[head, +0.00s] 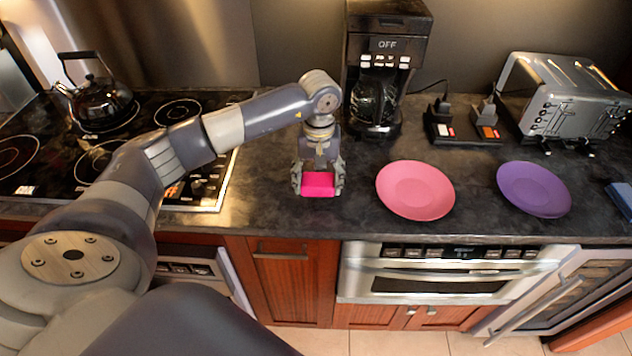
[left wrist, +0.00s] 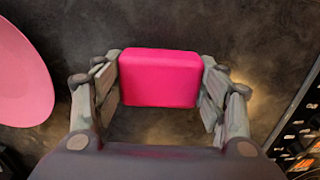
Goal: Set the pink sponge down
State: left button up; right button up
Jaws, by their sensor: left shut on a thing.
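The pink sponge (head: 318,184) is a bright pink block over the dark countertop, between the stove and the pink plate. My left gripper (head: 318,180) is shut on it, with a finger on each side. In the left wrist view, the sponge (left wrist: 160,77) sits between the two fingers of the gripper (left wrist: 160,90). I cannot tell whether the sponge touches the counter. My right gripper is not in view.
A pink plate (head: 415,190) and a purple plate (head: 533,189) lie to the right. A coffee maker (head: 385,70) stands behind, a toaster (head: 575,95) at far right. The stove (head: 150,150) is on the left. The counter's front edge is near the sponge.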

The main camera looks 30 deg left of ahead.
aim_at(316, 189)
pick_arm(q)
jog(key=shift+a, duration=0.35)
jog(key=shift+f, duration=0.15)
notch_tip(316, 189, down, 3)
jog(key=shift+p, duration=1.1)
jog(key=shift+f, duration=0.15)
jog(key=shift+f+b, duration=0.15)
jog(key=shift+b, duration=0.15)
jog(key=o, duration=0.9)
jog(key=shift+w, duration=0.1)
jog(key=shift+o, duration=0.2)
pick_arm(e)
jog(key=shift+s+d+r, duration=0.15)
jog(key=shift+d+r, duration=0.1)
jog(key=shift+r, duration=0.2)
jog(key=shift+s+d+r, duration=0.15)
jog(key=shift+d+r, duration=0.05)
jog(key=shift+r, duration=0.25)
